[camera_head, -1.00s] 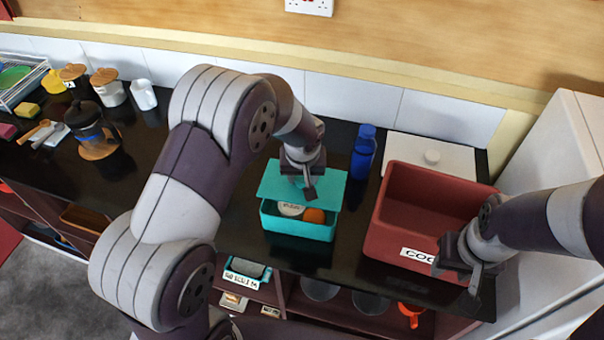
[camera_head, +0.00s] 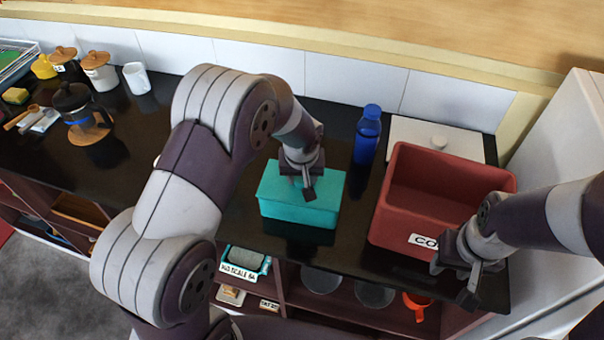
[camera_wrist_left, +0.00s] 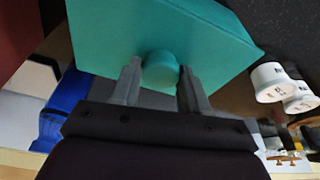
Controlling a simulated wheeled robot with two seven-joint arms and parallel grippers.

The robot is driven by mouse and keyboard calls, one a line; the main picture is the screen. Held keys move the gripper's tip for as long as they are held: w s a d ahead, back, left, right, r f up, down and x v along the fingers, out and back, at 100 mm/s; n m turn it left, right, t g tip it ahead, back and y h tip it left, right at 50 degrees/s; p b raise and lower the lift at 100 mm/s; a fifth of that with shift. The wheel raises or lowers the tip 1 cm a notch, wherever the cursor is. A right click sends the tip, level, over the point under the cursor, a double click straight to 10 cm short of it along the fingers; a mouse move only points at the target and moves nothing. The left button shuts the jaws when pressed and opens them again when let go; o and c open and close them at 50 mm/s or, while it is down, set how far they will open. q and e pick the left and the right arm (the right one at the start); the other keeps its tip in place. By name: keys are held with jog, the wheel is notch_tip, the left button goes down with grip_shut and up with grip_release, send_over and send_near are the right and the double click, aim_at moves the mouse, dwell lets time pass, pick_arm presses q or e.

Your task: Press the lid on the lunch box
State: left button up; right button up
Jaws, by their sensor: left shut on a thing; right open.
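The teal lunch box (camera_head: 297,214) stands on the black counter with its teal lid (camera_head: 275,180) lying over its top. From above the lid covers the opening; I cannot tell whether it is pressed fully down. My left gripper (camera_head: 308,192) is over the lid. In the left wrist view the left gripper (camera_wrist_left: 158,78) is shut on the round teal knob (camera_wrist_left: 159,70) of the lid (camera_wrist_left: 150,25). My right gripper (camera_head: 454,278) is open at the front of the red bin, to the right of the lunch box.
The red bin (camera_head: 400,215) stands right of the lunch box. Lidded jars (camera_head: 100,72) and a white mug (camera_head: 136,78) are at the back left. A shelf with several items is below the counter.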

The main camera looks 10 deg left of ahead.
pick_arm(q)
jog(key=shift+d, duration=0.1)
dwell(0.3)
jog(key=o, duration=1.6)
jog(key=shift+r+p, duration=2.65)
jog(key=shift+r, duration=0.9)
grip_shut()
jog(key=shift+f, duration=0.2)
jog(key=shift+f+b, duration=2.2)
jog(key=shift+f, duration=0.2)
